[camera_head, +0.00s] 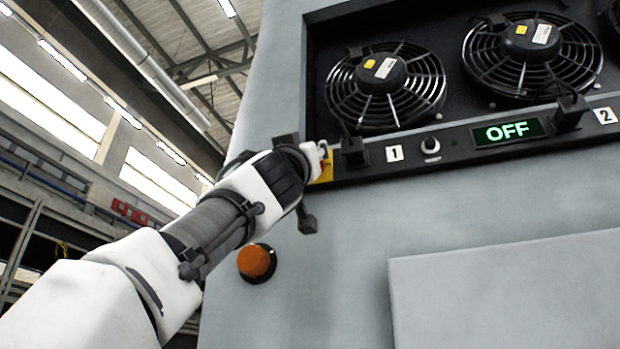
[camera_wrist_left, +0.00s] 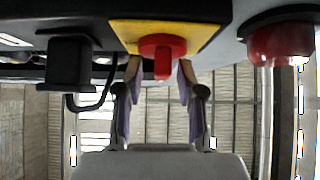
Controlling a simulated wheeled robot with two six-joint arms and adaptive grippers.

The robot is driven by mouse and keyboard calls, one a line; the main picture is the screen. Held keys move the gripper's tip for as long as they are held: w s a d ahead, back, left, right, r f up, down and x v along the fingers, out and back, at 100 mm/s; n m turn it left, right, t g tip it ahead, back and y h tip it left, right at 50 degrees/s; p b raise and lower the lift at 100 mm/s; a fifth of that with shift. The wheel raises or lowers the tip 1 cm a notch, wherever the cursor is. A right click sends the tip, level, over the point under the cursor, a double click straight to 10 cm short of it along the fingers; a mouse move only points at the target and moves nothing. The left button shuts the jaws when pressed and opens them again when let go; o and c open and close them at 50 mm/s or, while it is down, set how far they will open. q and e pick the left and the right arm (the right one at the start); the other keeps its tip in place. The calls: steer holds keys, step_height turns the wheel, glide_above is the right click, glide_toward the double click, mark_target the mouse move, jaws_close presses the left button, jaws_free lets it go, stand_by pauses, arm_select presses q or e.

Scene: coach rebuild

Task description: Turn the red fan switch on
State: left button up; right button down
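The red switch (camera_wrist_left: 162,46) sits on a yellow plate (camera_wrist_left: 202,32) in the left wrist view, with its handle pointing toward the gripper. My left gripper (camera_wrist_left: 160,72) is open, with one finger on each side of the red handle; a small gap seems to show on both sides. In the head view my left gripper (camera_head: 322,163) is at the left end of the black control panel (camera_head: 370,174), where a bit of the yellow plate (camera_head: 327,168) shows; the red switch is mostly hidden. The display (camera_head: 508,132) reads OFF. My right gripper is in neither view.
Fans (camera_head: 386,87) sit above the panel. A black box with a cable (camera_wrist_left: 72,65) is beside the yellow plate. An orange dome on a black base (camera_head: 257,262) is on the grey cabinet wall below the arm. Open hall space lies at left.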

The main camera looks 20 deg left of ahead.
arm_select(q)
steer(key=shift+w, duration=0.15)
jaws_close()
